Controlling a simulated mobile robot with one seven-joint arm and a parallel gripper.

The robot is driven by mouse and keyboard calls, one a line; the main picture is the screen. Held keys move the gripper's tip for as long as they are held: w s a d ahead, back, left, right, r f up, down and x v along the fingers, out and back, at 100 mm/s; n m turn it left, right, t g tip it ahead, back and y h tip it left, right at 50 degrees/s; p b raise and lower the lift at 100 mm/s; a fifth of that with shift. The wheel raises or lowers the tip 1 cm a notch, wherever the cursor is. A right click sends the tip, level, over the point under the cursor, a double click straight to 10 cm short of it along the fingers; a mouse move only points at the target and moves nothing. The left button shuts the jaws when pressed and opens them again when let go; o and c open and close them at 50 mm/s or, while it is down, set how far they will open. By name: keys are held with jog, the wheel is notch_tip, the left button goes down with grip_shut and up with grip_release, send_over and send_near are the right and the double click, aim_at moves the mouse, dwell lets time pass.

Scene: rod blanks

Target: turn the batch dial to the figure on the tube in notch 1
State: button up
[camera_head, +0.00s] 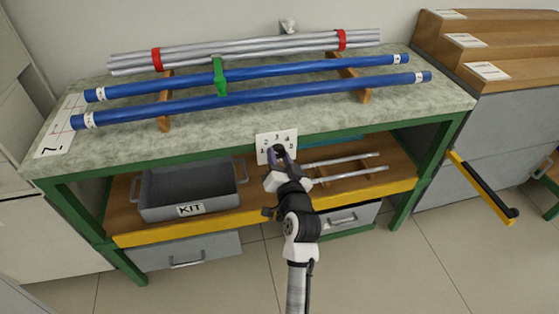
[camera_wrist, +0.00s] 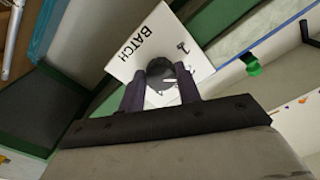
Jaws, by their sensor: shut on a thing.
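The batch dial's white plate (camera_head: 266,138) is on the front edge of the workbench, with small figures around the dial. In the wrist view the plate (camera_wrist: 138,42) reads BATCH. My gripper (camera_head: 279,153) is at the plate. In the wrist view my gripper (camera_wrist: 160,88) is shut on the dark round dial knob (camera_wrist: 158,66), a finger on each side. The fingers hide part of the knob and plate, and I cannot tell which figure it points to. Two blue tubes (camera_head: 300,92) lie on notched wooden rests (camera_head: 164,118). Their white end labels are too small to read.
Silver rods (camera_head: 240,50) with red bands lie at the back of the bench (camera_head: 250,122). A green clip (camera_head: 220,78) is at the blue tubes. A grey KIT tray (camera_head: 190,190) and thin rods (camera_head: 345,170) are on the lower shelf. Wooden steps (camera_head: 490,45) stand right.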

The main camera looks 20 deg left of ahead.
dwell(0.4)
jog(key=o, duration=1)
jog(key=shift+c, duration=0.2)
jog(key=shift+s, duration=0.1)
